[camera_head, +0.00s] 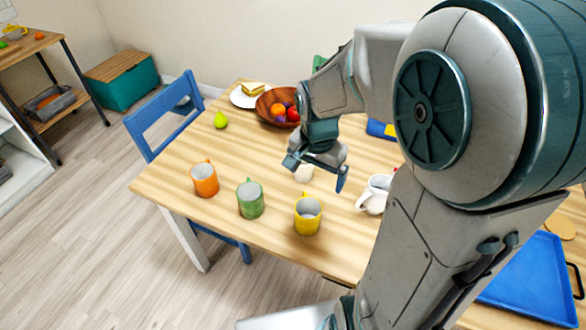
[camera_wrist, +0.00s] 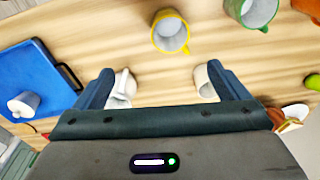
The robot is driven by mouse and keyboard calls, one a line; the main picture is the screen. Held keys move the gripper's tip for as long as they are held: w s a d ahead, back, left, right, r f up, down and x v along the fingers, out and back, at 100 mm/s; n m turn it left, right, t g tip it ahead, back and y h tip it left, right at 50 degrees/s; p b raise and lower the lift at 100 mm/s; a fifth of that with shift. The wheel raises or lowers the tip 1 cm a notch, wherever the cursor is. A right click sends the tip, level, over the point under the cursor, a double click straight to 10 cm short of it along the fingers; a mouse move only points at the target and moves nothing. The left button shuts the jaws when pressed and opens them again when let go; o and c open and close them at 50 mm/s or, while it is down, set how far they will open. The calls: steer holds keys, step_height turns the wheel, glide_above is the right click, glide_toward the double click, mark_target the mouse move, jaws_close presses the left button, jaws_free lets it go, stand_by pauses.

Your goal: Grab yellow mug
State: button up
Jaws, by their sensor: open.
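The yellow mug (camera_head: 307,215) stands upright near the front edge of the wooden table, right of a green mug (camera_head: 250,199) and an orange mug (camera_head: 204,179). My gripper (camera_head: 316,172) is open above the table, behind the yellow mug and apart from it. In the wrist view the yellow mug (camera_wrist: 171,33) is at the top centre, beyond my open fingers (camera_wrist: 158,85), with nothing between them. The green mug (camera_wrist: 251,10) is at its upper right there.
A white jug (camera_head: 375,194) stands right of the yellow mug. A fruit bowl (camera_head: 264,108), a plate (camera_head: 240,98) and a pear (camera_head: 221,120) are farther back. A blue tray (camera_head: 530,280) lies at right. A blue chair (camera_head: 150,118) stands at the table's left.

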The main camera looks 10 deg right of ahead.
step_height(320, 180, down, 6)
steer(key=w+m+g+b, duration=0.1)
steer(key=w+m, duration=0.2)
glide_above(308, 211)
steer(key=s, duration=0.4)
step_height(308, 211, down, 8)
steer(key=shift+y, duration=0.3)
steer(key=shift+w+a+f, duration=0.15)
steer(key=shift+f, duration=0.85)
steer(key=shift+w+a+f, duration=0.1)
steer(key=shift+w+f, duration=0.05)
steer(key=shift+f, duration=0.9)
steer(key=shift+w+a+f, duration=0.15)
steer(key=shift+f, duration=0.85)
steer(key=c, duration=1.2)
